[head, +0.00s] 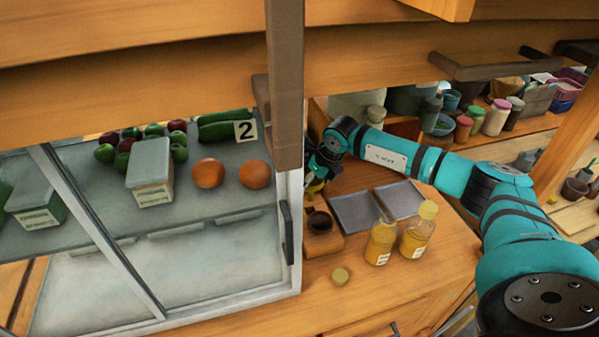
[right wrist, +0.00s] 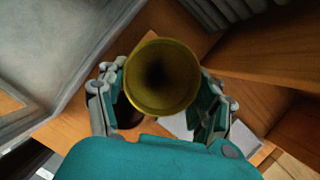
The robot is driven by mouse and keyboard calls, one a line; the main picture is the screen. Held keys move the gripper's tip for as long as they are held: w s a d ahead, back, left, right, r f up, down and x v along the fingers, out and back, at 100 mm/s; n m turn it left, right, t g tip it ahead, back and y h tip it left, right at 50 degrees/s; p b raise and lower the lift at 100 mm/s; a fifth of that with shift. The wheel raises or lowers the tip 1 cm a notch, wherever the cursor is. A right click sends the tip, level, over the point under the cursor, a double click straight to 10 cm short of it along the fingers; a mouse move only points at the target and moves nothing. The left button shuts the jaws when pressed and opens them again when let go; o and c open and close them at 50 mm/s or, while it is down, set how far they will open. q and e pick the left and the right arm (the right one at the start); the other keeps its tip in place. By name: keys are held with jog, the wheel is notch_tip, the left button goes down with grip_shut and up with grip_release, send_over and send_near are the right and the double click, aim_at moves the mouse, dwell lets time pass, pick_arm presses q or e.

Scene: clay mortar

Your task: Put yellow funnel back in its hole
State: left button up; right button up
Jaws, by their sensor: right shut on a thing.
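The yellow funnel (right wrist: 162,77) is between the fingers of my right gripper (head: 318,174), which is shut on it. In the right wrist view its wide round mouth faces the camera, so its narrow end is hidden. In the head view only a small yellow part of it shows below the fingers. The funnel hides much of the block there. My left gripper is not in view.
A glass-fronted case (head: 200,265) with fruit stands close on the left. Two grey trays (head: 355,211) and two yellow bottles (head: 380,242) are right of the block. A small round lid (head: 340,276) lies in front. Shelves with jars (head: 496,117) are behind my right arm.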

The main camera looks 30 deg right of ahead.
aim_at(312, 193)
jog(key=shift+w+f, duration=0.35)
jog(key=shift+f, duration=0.15)
jog(key=shift+s+f+b, duration=0.4)
jog(key=shift+s+b, duration=0.15)
jog(key=shift+s, duration=0.05)
jog(key=shift+b+x, duration=0.4)
jog(key=shift+x, duration=0.4)
jog(key=shift+f, duration=0.4)
jog(key=shift+s+f, duration=0.1)
pick_arm(q)
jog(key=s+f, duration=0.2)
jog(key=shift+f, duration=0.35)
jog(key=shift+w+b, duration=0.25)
jog(key=shift+b, duration=0.1)
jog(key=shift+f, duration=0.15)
